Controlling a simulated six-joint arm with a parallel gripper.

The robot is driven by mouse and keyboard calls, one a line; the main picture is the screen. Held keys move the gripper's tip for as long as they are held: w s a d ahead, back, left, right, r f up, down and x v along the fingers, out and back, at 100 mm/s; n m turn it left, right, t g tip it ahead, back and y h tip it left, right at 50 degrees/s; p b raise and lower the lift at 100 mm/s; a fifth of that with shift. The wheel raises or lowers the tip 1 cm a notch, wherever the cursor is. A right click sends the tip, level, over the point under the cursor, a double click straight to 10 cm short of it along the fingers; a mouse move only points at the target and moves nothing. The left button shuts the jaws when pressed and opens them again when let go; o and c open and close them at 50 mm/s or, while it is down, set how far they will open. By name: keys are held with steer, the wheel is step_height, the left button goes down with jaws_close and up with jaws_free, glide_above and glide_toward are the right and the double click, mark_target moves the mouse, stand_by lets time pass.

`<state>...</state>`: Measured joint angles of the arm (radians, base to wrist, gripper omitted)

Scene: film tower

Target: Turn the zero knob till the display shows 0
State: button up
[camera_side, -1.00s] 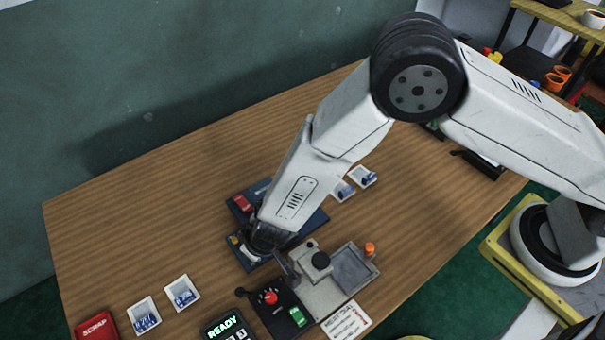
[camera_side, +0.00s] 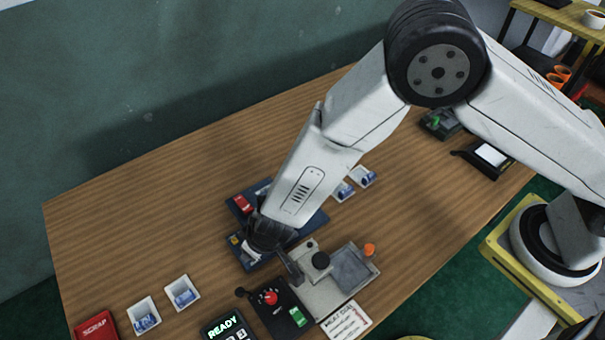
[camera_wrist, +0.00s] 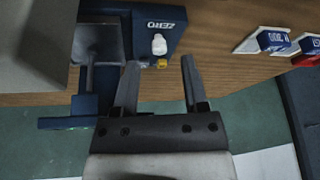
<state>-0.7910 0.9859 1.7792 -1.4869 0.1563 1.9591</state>
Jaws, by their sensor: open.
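The blue unit lettered ZERO (camera_wrist: 172,24) is at the top of the wrist view. A small white ribbed knob (camera_wrist: 159,45) stands out from it below the lettering, with a yellow piece (camera_wrist: 161,63) under it. My gripper (camera_wrist: 159,62) is open. Its fingertips lie left and right of the yellow piece, just below the white knob, and hold nothing. In the side view my gripper hides part of the blue unit (camera_side: 319,218). A panel display (camera_side: 224,326) reads READY, and its lower line is cut off and unreadable.
A grey fixture with a black round knob (camera_side: 321,260) stands close right of my gripper. A control box with a red button (camera_side: 270,298) is in front. White part trays (camera_side: 182,292) and a red SCRAP bin (camera_side: 96,326) are at the front left. The left tabletop is clear.

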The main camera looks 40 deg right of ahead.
steer(key=shift+v, duration=2.75)
steer(key=m+h, duration=0.1)
steer(key=m, duration=0.1)
steer(key=a+m+h, duration=0.1)
steer(key=m, duration=0.1)
steer(key=a+m+h, duration=0.1)
steer(key=m, duration=0.2)
steer(key=shift+s+a, duration=0.1)
steer(key=shift+a, duration=0.15)
steer(key=shift+f, duration=0.15)
steer(key=shift+x, duration=3.75)
